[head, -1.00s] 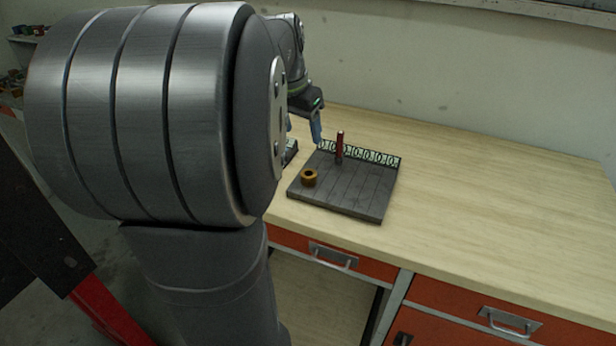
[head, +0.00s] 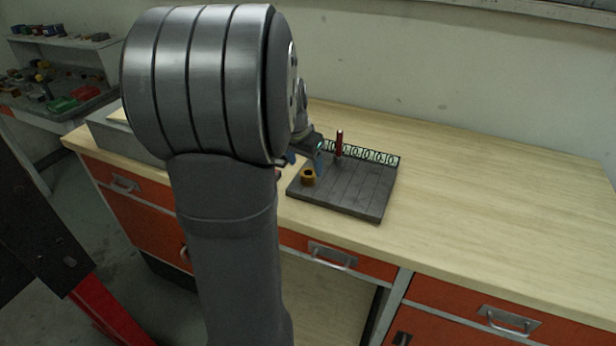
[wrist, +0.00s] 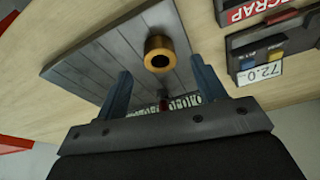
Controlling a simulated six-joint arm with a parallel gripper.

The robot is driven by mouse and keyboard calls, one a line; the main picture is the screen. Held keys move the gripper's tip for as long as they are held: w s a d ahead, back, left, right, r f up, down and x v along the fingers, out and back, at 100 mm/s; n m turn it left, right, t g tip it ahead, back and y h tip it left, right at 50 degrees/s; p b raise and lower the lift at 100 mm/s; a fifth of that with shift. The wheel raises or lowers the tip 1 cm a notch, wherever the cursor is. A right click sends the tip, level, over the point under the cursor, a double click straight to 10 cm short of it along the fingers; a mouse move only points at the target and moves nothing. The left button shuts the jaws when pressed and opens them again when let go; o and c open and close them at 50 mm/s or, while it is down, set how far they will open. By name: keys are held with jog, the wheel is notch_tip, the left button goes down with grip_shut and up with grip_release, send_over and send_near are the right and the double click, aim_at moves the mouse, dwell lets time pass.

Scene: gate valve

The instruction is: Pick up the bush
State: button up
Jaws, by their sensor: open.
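The bush, a short brass-coloured ring (head: 308,177) with a dark bore, stands on the front left part of a dark grey grooved plate (head: 352,200). In the wrist view the bush (wrist: 158,43) shows just beyond the fingertips, in line with the gap between them. My gripper (head: 305,160) is open, with its blue-grey fingers apart and empty, close behind and above the bush. The gripper (wrist: 160,70) also spans the wrist view. I cannot tell the exact height between fingertips and bush.
A red upright pin (head: 339,143) stands near the plate's back edge, close to my gripper. A patterned strip (head: 370,155) lines that edge. The bench right of the plate is clear.

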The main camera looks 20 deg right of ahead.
aim_at(307, 170)
jog(key=shift+x, duration=2)
jog(key=c, duration=1.2)
jog(key=shift+r, duration=0.1)
